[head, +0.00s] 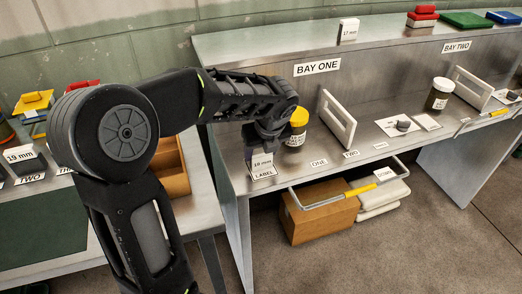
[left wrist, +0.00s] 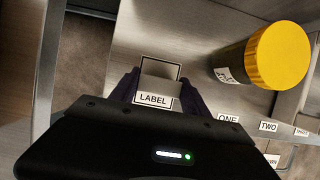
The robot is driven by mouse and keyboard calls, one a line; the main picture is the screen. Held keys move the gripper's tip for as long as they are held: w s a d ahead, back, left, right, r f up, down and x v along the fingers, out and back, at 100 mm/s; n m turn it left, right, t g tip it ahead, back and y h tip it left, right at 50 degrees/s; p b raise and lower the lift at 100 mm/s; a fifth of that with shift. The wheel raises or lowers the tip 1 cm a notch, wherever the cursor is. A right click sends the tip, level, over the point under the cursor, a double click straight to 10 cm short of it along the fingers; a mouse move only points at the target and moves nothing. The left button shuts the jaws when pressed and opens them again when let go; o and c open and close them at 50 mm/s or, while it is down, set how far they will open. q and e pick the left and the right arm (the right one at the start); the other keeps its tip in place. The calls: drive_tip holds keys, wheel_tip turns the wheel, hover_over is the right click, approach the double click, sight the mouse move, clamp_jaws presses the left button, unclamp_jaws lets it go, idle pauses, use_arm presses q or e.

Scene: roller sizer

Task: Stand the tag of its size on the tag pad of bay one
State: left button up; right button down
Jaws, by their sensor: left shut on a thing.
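My left gripper (head: 263,148) reaches down at the front left of bay one. It is shut on a white tag (head: 262,160) whose print looks like "18 mm". The tag is roughly upright, at the pad marked LABEL (head: 263,173). I cannot tell whether its foot touches the pad. In the left wrist view the gripper (left wrist: 160,98) has its dark fingers either side of the tag, over the black-outlined pad (left wrist: 147,63). A dark jar with a yellow lid (head: 298,117) stands just right of the gripper, also in the left wrist view (left wrist: 278,56). My right gripper is out of view.
A white upright frame (head: 338,122) stands right of the jar. A wire handle with a yellow grip (head: 360,190) juts out below the front edge. A 17 mm tag (head: 348,30) stands on the upper shelf, a 19 mm tag (head: 20,155) on the left table.

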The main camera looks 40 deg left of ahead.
use_arm(q)
drive_tip(key=shift+f, duration=0.15)
drive_tip(key=o, duration=1.3)
drive_tip(key=shift+d+r, duration=0.15)
drive_tip(key=shift+r, duration=0.5)
drive_tip(key=p+v, duration=0.1)
drive_tip(key=v, duration=1)
drive_tip(key=shift+s, duration=0.1)
